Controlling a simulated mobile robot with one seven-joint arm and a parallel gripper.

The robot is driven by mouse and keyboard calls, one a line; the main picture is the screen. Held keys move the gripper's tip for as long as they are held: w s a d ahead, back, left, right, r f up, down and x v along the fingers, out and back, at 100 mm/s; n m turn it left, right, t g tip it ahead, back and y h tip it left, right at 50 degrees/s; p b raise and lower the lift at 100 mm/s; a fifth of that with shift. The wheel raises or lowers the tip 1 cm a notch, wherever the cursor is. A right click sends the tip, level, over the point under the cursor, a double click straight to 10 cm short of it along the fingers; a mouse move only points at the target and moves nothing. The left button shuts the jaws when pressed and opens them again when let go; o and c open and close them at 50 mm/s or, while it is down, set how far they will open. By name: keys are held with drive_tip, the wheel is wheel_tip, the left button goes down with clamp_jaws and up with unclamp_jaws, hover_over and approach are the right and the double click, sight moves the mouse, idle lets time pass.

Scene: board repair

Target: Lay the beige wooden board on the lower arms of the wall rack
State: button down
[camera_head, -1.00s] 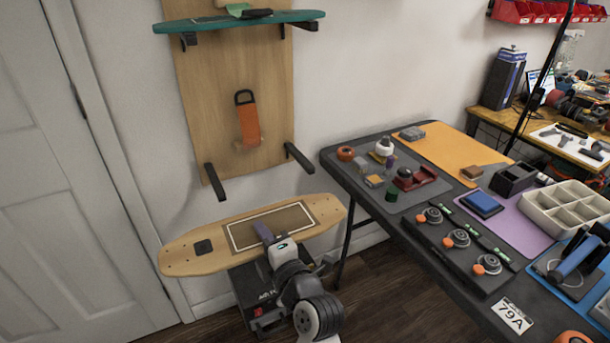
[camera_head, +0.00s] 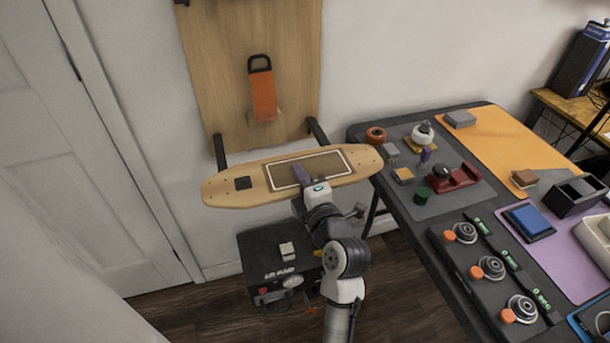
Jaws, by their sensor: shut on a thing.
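The beige wooden board (camera_head: 222,189) is held roughly level, its right end a little higher in the picture. It has a dark panel with a white outline and a small black square on top. The wall rack (camera_head: 225,75) has two dark lower arms, the left one (camera_head: 220,150) and the right one (camera_head: 317,131). The board overlaps the front ends of both arms in the picture. I cannot tell whether it touches them.
An orange tool (camera_head: 263,95) hangs on the rack's panel above the arms. A black air pump box (camera_head: 262,262) stands below the board. The cluttered dark table (camera_head: 405,212) is close to the board's right end. A white door (camera_head: 70,170) is at the left.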

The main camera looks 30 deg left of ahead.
drive_tip(key=f+p+x, duration=0.2)
drive_tip(key=p+x, duration=0.2)
drive_tip(key=x, duration=1.2)
drive_tip(key=shift+w+f, duration=0.2)
drive_tip(key=shift+f, duration=0.2)
drive_tip(key=shift+a, duration=0.1)
drive_tip(key=shift+f+b, duration=0.35)
drive_tip(key=shift+b, duration=0.35)
drive_tip(key=c, duration=0.6)
unclamp_jaws()
drive_tip(key=shift+f, duration=0.1)
idle(0.3)
